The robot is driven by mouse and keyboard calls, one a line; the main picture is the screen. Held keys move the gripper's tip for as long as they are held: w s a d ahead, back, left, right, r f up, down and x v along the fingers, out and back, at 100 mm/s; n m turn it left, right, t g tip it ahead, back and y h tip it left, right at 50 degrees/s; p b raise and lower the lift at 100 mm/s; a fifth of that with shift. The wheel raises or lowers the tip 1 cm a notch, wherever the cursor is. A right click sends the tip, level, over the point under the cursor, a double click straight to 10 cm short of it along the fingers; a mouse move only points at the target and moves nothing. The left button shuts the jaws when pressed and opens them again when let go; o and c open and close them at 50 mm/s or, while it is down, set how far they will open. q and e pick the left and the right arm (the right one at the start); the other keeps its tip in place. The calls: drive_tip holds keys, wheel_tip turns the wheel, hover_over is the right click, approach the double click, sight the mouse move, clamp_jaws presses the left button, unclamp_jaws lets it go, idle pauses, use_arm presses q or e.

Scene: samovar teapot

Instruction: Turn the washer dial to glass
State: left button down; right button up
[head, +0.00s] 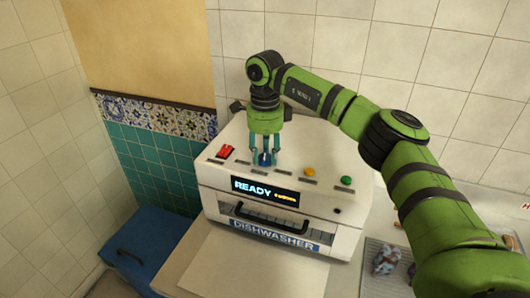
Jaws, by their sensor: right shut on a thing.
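The white dishwasher (212,192) stands against the tiled wall, with a dark display (265,191) reading "READY" and a "DISHWASHER" label on its front. Its blue dial (265,159) sits on the sloped top panel, partly hidden by my gripper. My right gripper (265,160) points down from above and is shut on the dial, with a finger on each side. The dial's pointer and the small markings around it are too small to read. My left gripper is not in view.
A red switch (225,152) is left of the dial; a yellow button (310,171) and a green button (347,181) are right. A blue bin (150,240) stands at lower left. Small items (386,260) lie on a rack at lower right. The white surface in front (250,270) is clear.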

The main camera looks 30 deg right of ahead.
sight(266, 153)
drive_tip(key=shift+s+f+m, duration=0.1)
drive_tip(key=shift+f+m, duration=0.1)
drive_tip(key=shift+m, duration=1)
drive_tip(key=o, duration=1.1)
drive_tip(key=shift+o, duration=0.2)
drive_tip(key=shift+r, duration=0.15)
drive_tip(key=shift+r, duration=0.25)
wheel_tip(266, 153, up, 11)
drive_tip(key=shift+r, duration=0.15)
